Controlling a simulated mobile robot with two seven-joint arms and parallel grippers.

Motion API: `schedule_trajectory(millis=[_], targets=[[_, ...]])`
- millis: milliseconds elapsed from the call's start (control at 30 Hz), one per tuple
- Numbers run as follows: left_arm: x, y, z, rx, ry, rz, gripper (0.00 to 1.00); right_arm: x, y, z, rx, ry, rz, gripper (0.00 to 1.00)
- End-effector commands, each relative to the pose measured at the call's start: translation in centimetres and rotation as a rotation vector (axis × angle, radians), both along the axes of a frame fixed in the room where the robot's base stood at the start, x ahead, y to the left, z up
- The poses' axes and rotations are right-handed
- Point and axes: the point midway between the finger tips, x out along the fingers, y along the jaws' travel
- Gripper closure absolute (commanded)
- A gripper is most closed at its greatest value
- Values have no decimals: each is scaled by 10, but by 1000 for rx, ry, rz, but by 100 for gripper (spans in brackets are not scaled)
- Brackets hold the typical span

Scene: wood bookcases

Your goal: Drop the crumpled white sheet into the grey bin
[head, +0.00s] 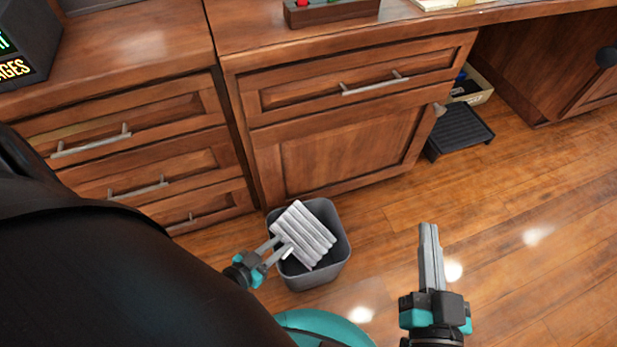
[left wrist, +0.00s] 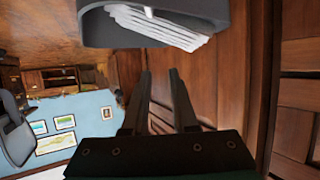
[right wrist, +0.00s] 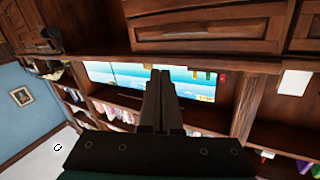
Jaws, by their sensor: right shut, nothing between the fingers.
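The white sheet (head: 304,236), with ridged folds, lies in the mouth of the grey bin (head: 318,278), slanting across the opening. In the left wrist view the sheet (left wrist: 160,27) shows at the bin's opening (left wrist: 205,8). My left gripper (head: 283,246) is at the bin's left side, by the sheet's lower left edge. Its fingers (left wrist: 160,75) are apart with nothing seen between them. How deep the sheet rests in the bin is hard to tell. My right gripper (head: 428,228) is shut and empty, above the floor to the right of the bin.
The bin stands on the wooden floor before a desk cabinet (head: 340,150) with a drawer. A drawer unit (head: 140,165) stands left. A black step-like object (head: 459,133) and an open box (head: 474,88) are under the desk. Floor to the right is clear.

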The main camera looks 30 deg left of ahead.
Motion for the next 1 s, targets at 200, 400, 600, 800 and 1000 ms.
schedule_trajectory(millis=[200,400,600,800,1000], targets=[[0,0,0,0,0,0,54,0,0,0,0,1,0,100],[0,0,0,0,0,0,54,0,0,0,-1,2,0,100],[-7,1,3,0,2,0,54,3,-2,-1,-26,38,3,100],[-22,4,10,0,2,0,54,9,-8,-8,-89,130,7,100],[-40,7,18,0,2,0,54,12,-16,-16,-157,236,9,100]])
